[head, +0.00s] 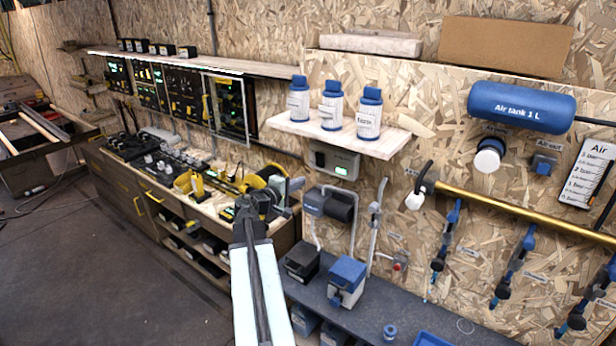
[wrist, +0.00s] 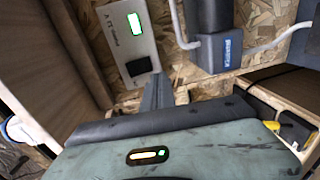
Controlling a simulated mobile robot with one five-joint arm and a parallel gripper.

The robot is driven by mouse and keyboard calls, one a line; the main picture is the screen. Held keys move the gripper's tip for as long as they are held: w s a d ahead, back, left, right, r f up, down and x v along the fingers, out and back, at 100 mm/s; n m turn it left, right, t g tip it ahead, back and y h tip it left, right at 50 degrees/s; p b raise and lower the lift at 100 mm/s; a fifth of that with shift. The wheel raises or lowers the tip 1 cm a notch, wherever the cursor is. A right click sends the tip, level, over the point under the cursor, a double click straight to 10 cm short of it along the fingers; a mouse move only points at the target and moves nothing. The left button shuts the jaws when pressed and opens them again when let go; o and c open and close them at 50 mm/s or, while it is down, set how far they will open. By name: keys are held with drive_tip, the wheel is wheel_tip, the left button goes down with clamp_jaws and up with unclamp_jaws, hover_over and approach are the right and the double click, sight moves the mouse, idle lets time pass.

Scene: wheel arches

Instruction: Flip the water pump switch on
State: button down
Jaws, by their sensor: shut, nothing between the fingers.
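The pump control box (head: 334,160) is a grey box on the chipboard wall, under the small bottle shelf, with a lit green display. In the wrist view the box (wrist: 125,45) shows the green display, printed text and a dark switch (wrist: 139,66) at its lower end. Which way the switch is set, I cannot tell. My gripper (head: 292,185) is shut and empty, left of and below the box in the head view. In the wrist view my gripper (wrist: 158,78) points up, its tip close beside the switch; whether they touch is unclear.
A dark pump unit (head: 330,204) with grey pipes is on the wall below the box. The shelf (head: 345,140) with blue-capped bottles juts out above it. A blue-lidded container (head: 347,276) stands on the dark bench below. Free floor lies to the left.

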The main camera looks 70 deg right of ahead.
drive_tip(key=a, duration=0.3)
drive_tip(key=w+a, duration=0.1)
drive_tip(key=shift+w+a+f, duration=0.1)
drive_tip(key=shift+a+f, duration=0.15)
drive_tip(key=shift+f, duration=0.1)
